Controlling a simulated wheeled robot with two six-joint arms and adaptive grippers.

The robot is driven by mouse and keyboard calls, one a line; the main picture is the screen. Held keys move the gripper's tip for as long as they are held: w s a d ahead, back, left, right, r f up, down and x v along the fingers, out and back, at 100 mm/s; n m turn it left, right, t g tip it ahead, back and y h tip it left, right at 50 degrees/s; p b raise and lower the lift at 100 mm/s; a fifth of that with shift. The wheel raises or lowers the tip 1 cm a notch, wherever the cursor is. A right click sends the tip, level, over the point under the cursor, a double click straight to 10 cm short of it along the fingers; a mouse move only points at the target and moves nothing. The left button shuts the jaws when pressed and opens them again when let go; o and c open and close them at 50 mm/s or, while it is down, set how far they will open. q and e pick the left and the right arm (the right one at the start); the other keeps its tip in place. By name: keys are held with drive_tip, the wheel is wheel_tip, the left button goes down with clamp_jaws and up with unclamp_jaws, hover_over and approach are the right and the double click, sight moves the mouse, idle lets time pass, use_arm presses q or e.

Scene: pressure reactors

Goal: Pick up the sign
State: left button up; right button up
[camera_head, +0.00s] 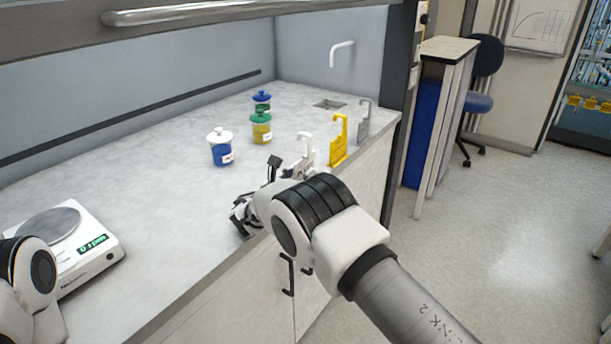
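Three hooked signs stand in a row near the counter's front edge: a white sign (305,150), a yellow sign (339,143) and a grey sign (363,123). The white one is nearest my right gripper, and its lower part is partly hidden by my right wrist. My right gripper (256,190) is low over the counter, just left of the white sign. Its dark fingers show spread apart, with nothing seen between them, though the wrist hides part of it. My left arm shows at the lower left corner; its gripper is out of view.
A balance (72,250) stands at left. A white tap (341,50) is at the back.

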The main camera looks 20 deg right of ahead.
sight(314, 160)
drive_tip(key=b+x, duration=0.1)
drive_tip(key=x, duration=0.3)
drive_tip(key=shift+w+d, duration=0.2)
drive_tip(key=shift+d, duration=0.05)
use_arm(q)
drive_tip(key=shift+f, duration=0.55)
use_arm(e)
clamp_jaws()
